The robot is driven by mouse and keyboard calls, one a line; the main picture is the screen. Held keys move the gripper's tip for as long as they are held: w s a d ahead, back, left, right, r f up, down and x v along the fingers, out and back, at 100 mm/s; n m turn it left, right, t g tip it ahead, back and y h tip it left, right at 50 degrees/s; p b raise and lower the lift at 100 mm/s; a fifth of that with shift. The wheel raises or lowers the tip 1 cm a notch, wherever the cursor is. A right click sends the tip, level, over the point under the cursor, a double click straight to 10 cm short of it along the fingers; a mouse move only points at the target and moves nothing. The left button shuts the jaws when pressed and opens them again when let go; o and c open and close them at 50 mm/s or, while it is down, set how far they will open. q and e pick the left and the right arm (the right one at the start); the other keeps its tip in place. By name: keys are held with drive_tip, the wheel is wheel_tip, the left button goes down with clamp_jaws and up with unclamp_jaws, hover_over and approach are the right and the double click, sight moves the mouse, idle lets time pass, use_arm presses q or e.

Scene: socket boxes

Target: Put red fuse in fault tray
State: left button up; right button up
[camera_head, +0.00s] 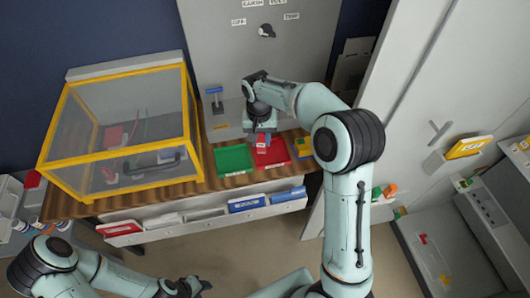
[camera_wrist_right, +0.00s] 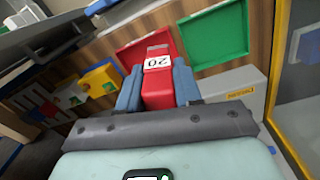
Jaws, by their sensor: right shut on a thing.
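The red fuse (camera_wrist_right: 157,78) has a white label reading 20 and sits between the two blue-grey fingers of my right gripper (camera_wrist_right: 158,86), which is shut on it. In the head view my right gripper (camera_head: 263,139) is over the red tray (camera_head: 276,158), largely hiding the fuse. The red tray also shows behind the fuse in the right wrist view (camera_wrist_right: 131,52). I cannot read a fault label on it. My left gripper (camera_head: 190,287) is low at the bottom of the head view, away from the trays; its jaws are unclear.
A green tray (camera_head: 233,160) lies left of the red one. A yellow-framed clear box (camera_head: 122,125) stands on the left of the wooden bench. A grey panel (camera_head: 265,50) with a dial rises behind. Blue and yellow parts (camera_head: 302,147) are right of the red tray.

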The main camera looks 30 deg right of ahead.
drive_tip(key=w+d+r+m, duration=0.4)
drive_tip(key=d+r+m, duration=0.15)
drive_tip(key=r, duration=0.25)
drive_tip(key=b, duration=0.2)
hover_over(271, 154)
wheel_tip(271, 154, down, 14)
drive_tip(key=r, duration=0.1)
use_arm(q)
drive_tip(key=shift+s+a+f+b, duration=0.15)
drive_tip(key=shift+s+f+b, duration=0.05)
drive_tip(key=shift+s+f, duration=0.75)
drive_tip(key=shift+s+a+f+b, duration=0.1)
drive_tip(key=shift+s+f+b, duration=0.1)
drive_tip(key=shift+s+f, duration=0.7)
use_arm(e)
drive_tip(key=shift+m, duration=0.35)
drive_tip(key=shift+f, duration=3)
drive_tip(key=shift+f, duration=0.1)
drive_tip(key=o, duration=1)
use_arm(q)
drive_tip(key=shift+w+r+p, duration=0.7)
drive_tip(key=shift+w+r, duration=0.2)
drive_tip(key=shift+r, duration=0.15)
use_arm(e)
wheel_tip(271, 154, up, 12)
drive_tip(key=shift+r, duration=0.1)
